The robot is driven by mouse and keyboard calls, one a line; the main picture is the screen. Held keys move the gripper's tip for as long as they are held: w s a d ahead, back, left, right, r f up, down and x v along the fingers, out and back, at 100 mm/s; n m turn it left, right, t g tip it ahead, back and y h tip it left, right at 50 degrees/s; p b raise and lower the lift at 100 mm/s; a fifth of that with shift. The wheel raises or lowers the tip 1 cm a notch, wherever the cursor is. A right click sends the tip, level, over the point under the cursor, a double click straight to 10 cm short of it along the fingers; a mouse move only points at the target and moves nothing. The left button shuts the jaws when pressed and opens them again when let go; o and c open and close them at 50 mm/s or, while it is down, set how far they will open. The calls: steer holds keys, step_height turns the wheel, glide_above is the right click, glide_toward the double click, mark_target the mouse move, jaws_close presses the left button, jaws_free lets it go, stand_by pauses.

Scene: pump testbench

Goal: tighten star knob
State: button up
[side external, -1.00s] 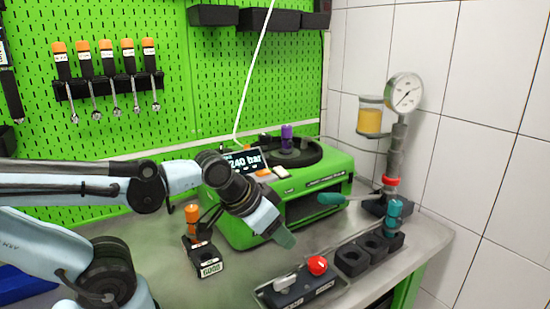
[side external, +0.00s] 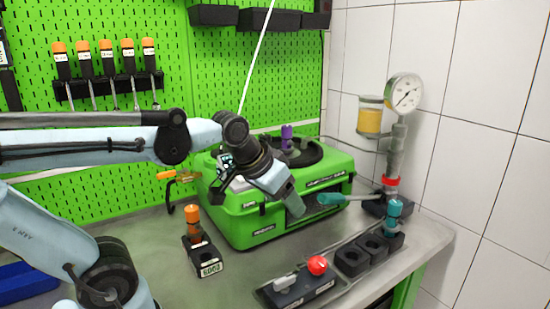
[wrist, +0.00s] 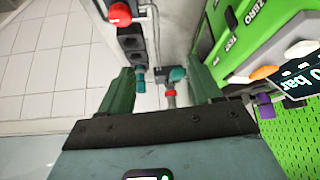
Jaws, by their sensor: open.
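No knob shows a clear star shape. A red round knob (side external: 317,265) sits on a black block with a grey lever at the bench front; it also shows at the top of the wrist view (wrist: 120,14). A teal-handled lever (side external: 330,199) sticks out left from the base of the gauge column (side external: 393,160). My gripper (side external: 294,204) is open, in front of the green test unit, left of the teal lever and above the red knob. In the wrist view, the gap between its green fingers (wrist: 160,85) looks empty; the red collar (wrist: 171,93) shows beyond.
A teal-topped piece (side external: 395,207) stands in a row of black sockets. An orange-topped piece (side external: 192,214) stands in a holder at left. A purple piece (side external: 287,130) is on the unit's round black top. Bare bench (side external: 250,265) lies between holder and red knob.

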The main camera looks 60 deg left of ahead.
steer(key=w+a+r+n+g+y, duration=0.2)
steer(key=w+a+r+n, duration=0.2)
steer(key=w+a+r, duration=0.5)
steer(key=n+g, duration=0.2)
steer(key=n, duration=0.3)
glide_toward(265, 135)
steer(key=shift+m+y, duration=0.3)
steer(key=shift+y, duration=0.2)
steer(key=x, duration=0.9)
steer(key=shift+d+f, duration=0.15)
steer(key=shift+d, duration=0.2)
steer(key=shift+c, duration=0.3)
steer(key=c, duration=1)
